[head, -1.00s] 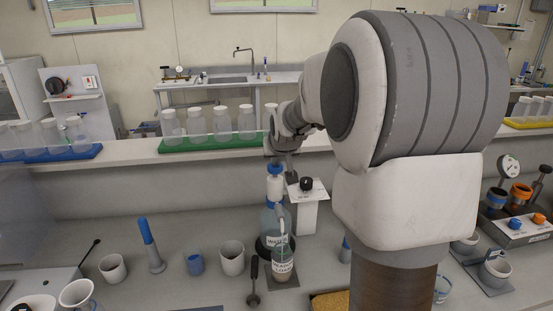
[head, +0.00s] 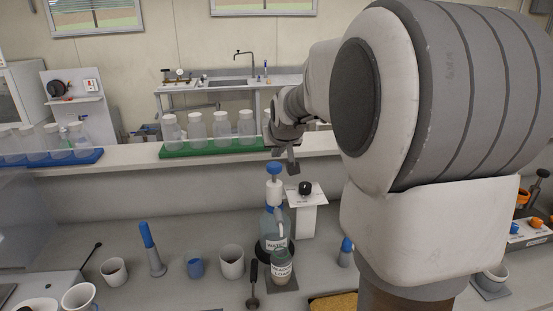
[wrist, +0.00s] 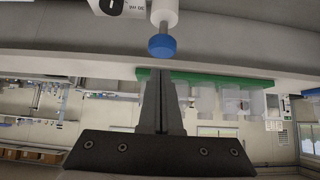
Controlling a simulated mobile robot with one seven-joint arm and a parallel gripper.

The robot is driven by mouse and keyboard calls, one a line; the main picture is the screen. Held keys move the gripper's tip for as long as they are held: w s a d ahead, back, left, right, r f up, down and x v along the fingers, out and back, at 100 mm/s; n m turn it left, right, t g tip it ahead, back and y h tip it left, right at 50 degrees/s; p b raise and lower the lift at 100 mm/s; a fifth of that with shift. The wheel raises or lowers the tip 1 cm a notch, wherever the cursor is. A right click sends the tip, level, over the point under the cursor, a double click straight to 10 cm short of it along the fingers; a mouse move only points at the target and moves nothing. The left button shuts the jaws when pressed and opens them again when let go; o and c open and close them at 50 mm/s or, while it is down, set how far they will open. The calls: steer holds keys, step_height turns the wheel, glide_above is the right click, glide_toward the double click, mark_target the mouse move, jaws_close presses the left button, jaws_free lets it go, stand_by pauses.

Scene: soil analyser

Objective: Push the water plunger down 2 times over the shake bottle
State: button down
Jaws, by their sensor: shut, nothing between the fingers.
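The water bottle (head: 270,228), labelled WATER, stands upright on the bench in the head view. Its pump has a white neck and a blue plunger top (head: 274,169), which is raised. The shake bottle (head: 281,268) stands just in front of it on a dark square pad. The spout's exact position over the shake bottle's mouth is hard to tell. My gripper (head: 293,167) is shut and empty, close to the plunger top and slightly right of it. In the wrist view, the fingertips (wrist: 160,72) are near the blue plunger top (wrist: 161,46), with a visible gap.
A white stand with a black knob (head: 305,190) stands right beside the pump. A dark spoon (head: 253,285) and a grey cup (head: 231,262) are to the left. A green rack of bottles (head: 185,152) sits on the ledge behind. My arm hides much of the right side.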

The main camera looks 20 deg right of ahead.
steer(key=v, duration=0.7)
steer(key=shift+s+r+b, duration=0.1)
steer(key=shift+r+b, duration=0.05)
steer(key=shift+b, duration=0.3)
steer(key=shift+a+r+b, duration=0.1)
steer(key=shift+r+b, duration=0.85)
steer(key=shift+r, duration=0.5)
steer(key=shift+f, duration=0.1)
glide_above(276, 168)
step_height(276, 168, down, 7)
steer(key=shift+a, duration=0.1)
step_height(276, 168, down, 3)
steer(key=shift+r, duration=0.2)
steer(key=shift+f, duration=0.7)
